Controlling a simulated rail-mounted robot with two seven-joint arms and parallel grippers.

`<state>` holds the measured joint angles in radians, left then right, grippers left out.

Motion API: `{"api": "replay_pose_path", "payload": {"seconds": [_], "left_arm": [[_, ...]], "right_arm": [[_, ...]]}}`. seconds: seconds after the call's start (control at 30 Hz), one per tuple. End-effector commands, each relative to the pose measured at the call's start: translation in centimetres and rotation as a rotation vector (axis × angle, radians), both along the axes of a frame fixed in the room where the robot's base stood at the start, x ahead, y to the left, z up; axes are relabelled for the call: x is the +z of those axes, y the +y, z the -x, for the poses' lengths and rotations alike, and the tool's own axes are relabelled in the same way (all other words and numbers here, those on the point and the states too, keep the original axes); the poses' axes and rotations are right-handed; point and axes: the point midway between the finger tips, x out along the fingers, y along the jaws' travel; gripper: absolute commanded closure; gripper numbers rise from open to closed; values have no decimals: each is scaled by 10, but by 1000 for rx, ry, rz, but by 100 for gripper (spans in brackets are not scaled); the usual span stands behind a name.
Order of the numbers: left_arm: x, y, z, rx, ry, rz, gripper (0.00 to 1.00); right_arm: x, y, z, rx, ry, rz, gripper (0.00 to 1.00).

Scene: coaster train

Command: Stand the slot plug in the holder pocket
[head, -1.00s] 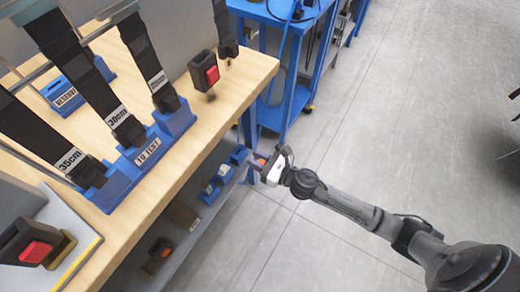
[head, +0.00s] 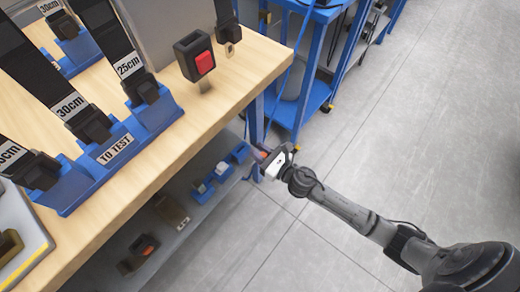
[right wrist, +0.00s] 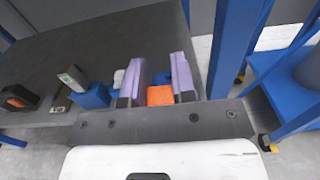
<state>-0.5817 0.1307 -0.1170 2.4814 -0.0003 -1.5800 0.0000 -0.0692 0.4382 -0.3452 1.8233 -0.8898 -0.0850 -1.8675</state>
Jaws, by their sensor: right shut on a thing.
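My right gripper (right wrist: 158,85) has purple fingers and is shut on an orange block, which I take to be the slot plug (right wrist: 160,96). Only its orange end shows between the fingers. In the head view the right gripper (head: 268,158) is beside the blue bench leg, at the end of the lower shelf. Small blue holders (head: 203,190) stand in a row on that shelf, left of the gripper. In the right wrist view a blue holder (right wrist: 92,96) with a grey piece in it is left of the fingers. Any empty pocket is hidden. My left gripper is not in view.
The wooden bench top (head: 185,125) overhangs the shelf (right wrist: 120,40). A black buckle with an orange button (head: 140,254) and a brown block (head: 172,209) lie on the shelf. The blue bench leg (head: 256,122) is close to the gripper. Floor at right is clear.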

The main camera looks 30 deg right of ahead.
Motion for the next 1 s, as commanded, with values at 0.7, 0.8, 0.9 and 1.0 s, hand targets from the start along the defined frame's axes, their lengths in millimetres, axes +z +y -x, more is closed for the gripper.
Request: {"api": "replay_pose_path", "payload": {"seconds": [0.7,0.8,0.9,1.0], "left_arm": [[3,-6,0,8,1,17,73],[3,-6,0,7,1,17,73],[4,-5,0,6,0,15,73],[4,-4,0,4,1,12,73]], "right_arm": [[1,10,-31,-1,-1,1,100],[1,12,-39,-1,-2,0,100],[1,15,-46,0,-1,0,100],[1,18,-53,-1,-2,0,100]]}}
